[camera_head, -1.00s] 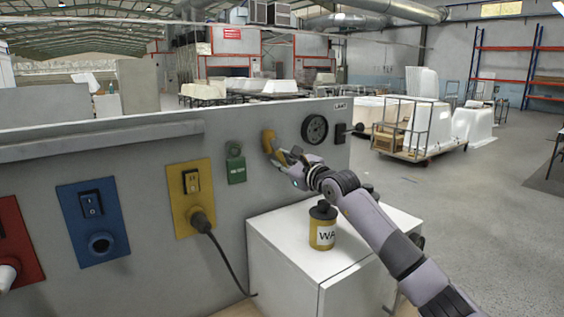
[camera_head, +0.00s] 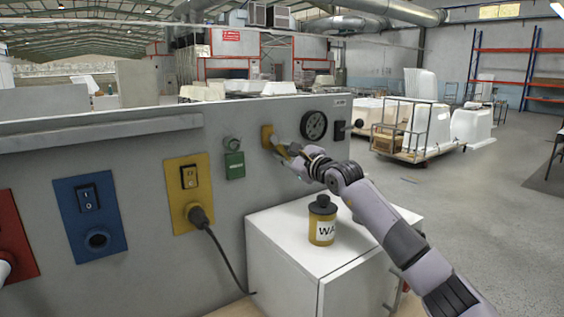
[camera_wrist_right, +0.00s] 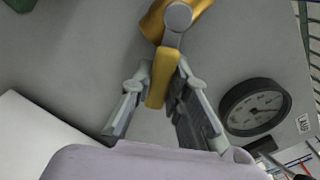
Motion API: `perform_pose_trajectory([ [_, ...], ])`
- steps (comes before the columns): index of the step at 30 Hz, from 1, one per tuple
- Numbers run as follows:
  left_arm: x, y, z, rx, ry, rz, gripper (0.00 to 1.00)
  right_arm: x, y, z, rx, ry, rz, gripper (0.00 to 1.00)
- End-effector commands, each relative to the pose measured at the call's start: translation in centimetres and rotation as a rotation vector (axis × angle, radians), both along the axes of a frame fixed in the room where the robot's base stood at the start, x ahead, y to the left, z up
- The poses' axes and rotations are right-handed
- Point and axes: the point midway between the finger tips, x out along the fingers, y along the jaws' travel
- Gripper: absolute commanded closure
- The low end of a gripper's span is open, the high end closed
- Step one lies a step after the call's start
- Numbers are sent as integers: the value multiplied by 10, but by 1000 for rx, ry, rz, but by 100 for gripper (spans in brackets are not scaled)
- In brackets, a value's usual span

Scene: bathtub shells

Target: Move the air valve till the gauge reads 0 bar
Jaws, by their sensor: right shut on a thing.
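The yellow air valve (camera_head: 267,135) is on the grey panel, left of the round black gauge (camera_head: 314,125). My right gripper (camera_head: 285,151) is at the valve and partly hides its handle. In the right wrist view the yellow handle (camera_wrist_right: 163,78) hangs from a grey pivot and lies between the fingers of my right gripper (camera_wrist_right: 160,108), which is shut on it. The gauge also shows in the wrist view (camera_wrist_right: 254,107), to the right of the fingers. Its needle is visible there, but I cannot read the value. My left gripper is not in view.
A white cabinet (camera_head: 280,265) stands below the valve, with a yellow canister (camera_head: 322,220) on it. A green box (camera_head: 235,165), a yellow socket plate (camera_head: 178,170) with a cable, and a blue plate (camera_head: 68,205) are to the left. A black switch (camera_head: 339,130) is right of the gauge.

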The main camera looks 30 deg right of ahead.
Motion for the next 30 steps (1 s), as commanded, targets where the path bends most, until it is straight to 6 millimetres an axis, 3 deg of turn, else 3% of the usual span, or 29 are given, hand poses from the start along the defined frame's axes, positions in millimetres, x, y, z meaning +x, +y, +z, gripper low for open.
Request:
perform_pose_trajectory([
  [15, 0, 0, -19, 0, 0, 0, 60, 1, -6, 12, -305, -43, 1, 100],
  [30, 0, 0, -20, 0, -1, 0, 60, 1, -6, 15, -354, -50, 1, 100],
])
